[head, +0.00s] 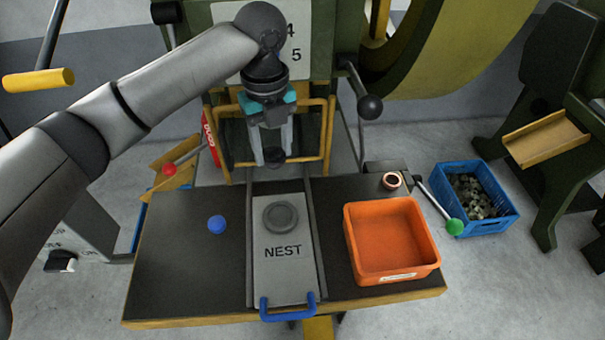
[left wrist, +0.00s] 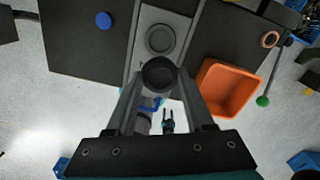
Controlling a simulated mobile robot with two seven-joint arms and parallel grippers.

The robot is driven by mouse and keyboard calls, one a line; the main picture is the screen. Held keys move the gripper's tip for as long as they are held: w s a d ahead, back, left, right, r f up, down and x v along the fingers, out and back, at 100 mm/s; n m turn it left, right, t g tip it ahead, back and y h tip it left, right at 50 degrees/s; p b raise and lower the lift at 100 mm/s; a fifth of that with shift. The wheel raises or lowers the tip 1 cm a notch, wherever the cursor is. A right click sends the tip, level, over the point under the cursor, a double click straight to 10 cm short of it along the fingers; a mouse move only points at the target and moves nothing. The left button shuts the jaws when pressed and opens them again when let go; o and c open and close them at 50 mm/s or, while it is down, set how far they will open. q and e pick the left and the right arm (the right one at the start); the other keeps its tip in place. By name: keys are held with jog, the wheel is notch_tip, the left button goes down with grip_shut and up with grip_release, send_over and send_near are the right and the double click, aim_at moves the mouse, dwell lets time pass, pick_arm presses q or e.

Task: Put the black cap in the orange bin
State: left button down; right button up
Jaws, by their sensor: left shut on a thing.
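The black cap (head: 273,156) is held between the fingertips of my left gripper (head: 272,161), above the back of the table. In the left wrist view the black cap (left wrist: 159,75) shows as a dark round cup between the two fingers. The orange bin (head: 428,262) stands on the right part of the table, upright, and its visible inside is empty. The bin also shows in the left wrist view (left wrist: 254,107), right of the gripper. My right gripper (left wrist: 168,115) shows small in the left wrist view, its two fingers apart with nothing between them.
A grey plate marked NEST (head: 283,274) with a round seat and blue handle lies mid-table. A blue disc (head: 217,224) lies left of it. A copper ring (head: 392,181) sits behind the bin. A green-knobbed lever (head: 454,227) and blue crate (head: 487,225) are right of the table.

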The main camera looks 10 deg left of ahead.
pick_arm(q)
jog(key=shift+r, duration=0.25)
pick_arm(e)
jog(key=shift+w+d, duration=0.15)
jog(key=shift+d, duration=0.2)
